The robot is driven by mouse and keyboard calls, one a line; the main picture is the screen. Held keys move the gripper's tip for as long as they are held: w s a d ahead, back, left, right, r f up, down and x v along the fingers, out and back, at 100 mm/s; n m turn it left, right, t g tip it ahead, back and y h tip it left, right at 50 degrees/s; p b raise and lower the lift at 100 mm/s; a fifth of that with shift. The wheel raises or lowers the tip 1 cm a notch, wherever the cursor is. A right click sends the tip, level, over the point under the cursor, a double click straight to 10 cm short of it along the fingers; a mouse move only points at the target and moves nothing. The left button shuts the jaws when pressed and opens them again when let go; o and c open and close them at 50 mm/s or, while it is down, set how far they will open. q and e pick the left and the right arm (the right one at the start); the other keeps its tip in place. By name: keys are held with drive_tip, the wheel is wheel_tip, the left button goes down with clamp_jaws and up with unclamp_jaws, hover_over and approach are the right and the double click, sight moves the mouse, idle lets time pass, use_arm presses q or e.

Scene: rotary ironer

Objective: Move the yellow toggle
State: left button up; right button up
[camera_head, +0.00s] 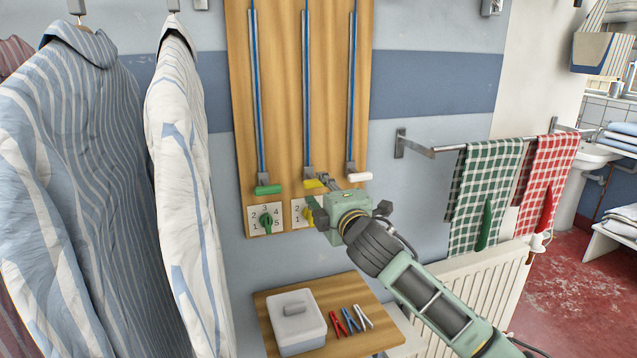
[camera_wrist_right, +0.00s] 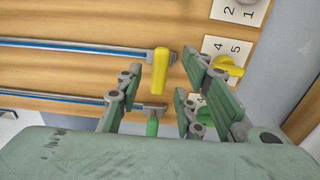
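The yellow handle (camera_head: 315,183) is a short bar at the lower end of the middle rod on the wooden board, partly behind my right gripper (camera_head: 331,190). In the right wrist view the yellow handle (camera_wrist_right: 159,70) appears between the fingertips of the right gripper (camera_wrist_right: 163,72), with a visible gap on each side. The gripper is open; I cannot tell how deep the handle sits between the fingers. A yellow rotary knob (camera_wrist_right: 228,67) on a numbered plate sits below the handle, mostly hidden by the gripper in the head view. My left gripper is out of view.
A green handle (camera_head: 268,189) and a white handle (camera_head: 359,177) flank the yellow one. A green knob (camera_head: 266,220) is below left. Striped shirts (camera_head: 180,190) hang left. A shelf below holds a white box (camera_head: 297,325) and pegs. Towels (camera_head: 484,185) hang right.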

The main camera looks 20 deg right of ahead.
sight(319, 185)
drive_tip(key=shift+w+a, duration=0.1)
drive_tip(key=shift+w, duration=1.7)
drive_tip(key=shift+c, duration=0.3)
clamp_jaws()
